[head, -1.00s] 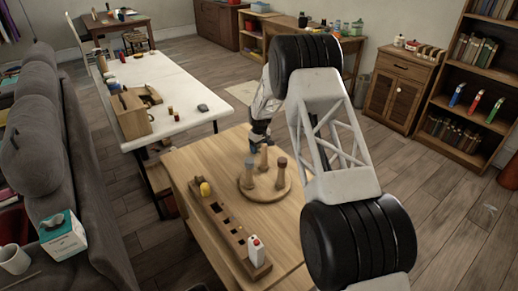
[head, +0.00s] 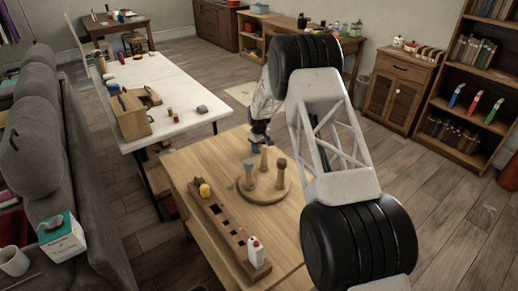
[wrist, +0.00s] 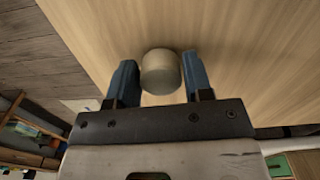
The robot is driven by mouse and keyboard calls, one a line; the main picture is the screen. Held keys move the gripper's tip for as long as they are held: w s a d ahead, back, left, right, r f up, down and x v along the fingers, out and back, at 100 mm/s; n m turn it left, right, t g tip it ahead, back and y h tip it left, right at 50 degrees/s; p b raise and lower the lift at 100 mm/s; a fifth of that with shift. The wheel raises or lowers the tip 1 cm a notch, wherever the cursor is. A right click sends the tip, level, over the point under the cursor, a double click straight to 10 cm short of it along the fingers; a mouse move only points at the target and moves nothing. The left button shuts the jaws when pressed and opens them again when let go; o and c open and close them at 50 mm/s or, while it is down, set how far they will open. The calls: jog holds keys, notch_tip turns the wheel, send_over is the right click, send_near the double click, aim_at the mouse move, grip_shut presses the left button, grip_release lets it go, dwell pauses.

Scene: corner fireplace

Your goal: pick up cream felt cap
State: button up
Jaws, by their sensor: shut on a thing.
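The cream felt cap (wrist: 161,73) shows in the wrist view as a short, pale, rounded cylinder between my two blue fingers. My gripper (wrist: 161,84) is shut on it, with the wooden tabletop behind it. In the head view my gripper (head: 256,146) is low at the far side of the wooden table, just behind a round stand. The cap is hard to make out there, largely hidden by the fingers and the stand's posts. I cannot tell whether it is clear of the tabletop.
The round wooden stand (head: 270,193) carries three upright posts close to my gripper. A long holed wooden block (head: 226,228) lies in front, with a yellow piece (head: 205,190) and a white bottle (head: 256,252). A white table (head: 180,90) stands behind left.

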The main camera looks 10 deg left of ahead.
aim_at(264, 146)
notch_tip(264, 146, up, 9)
jog(key=shift+r, duration=0.15)
dwell(0.4)
dwell(0.5)
jog(key=s+d+r+m, duration=0.1)
jog(key=s+r, duration=0.3)
jog(key=s, duration=0.1)
jog(key=s+d+r+m, duration=0.1)
jog(key=s+d+r, duration=0.1)
jog(key=s+r, duration=0.2)
jog(key=s+d+r+m, duration=0.1)
jog(key=s+r, duration=0.4)
jog(key=s, duration=0.1)
jog(key=shift+d+m, duration=0.25)
jog(key=shift+m, duration=0.15)
dwell(0.3)
jog(key=shift+f, duration=3.1)
jog(key=shift+f, duration=1.05)
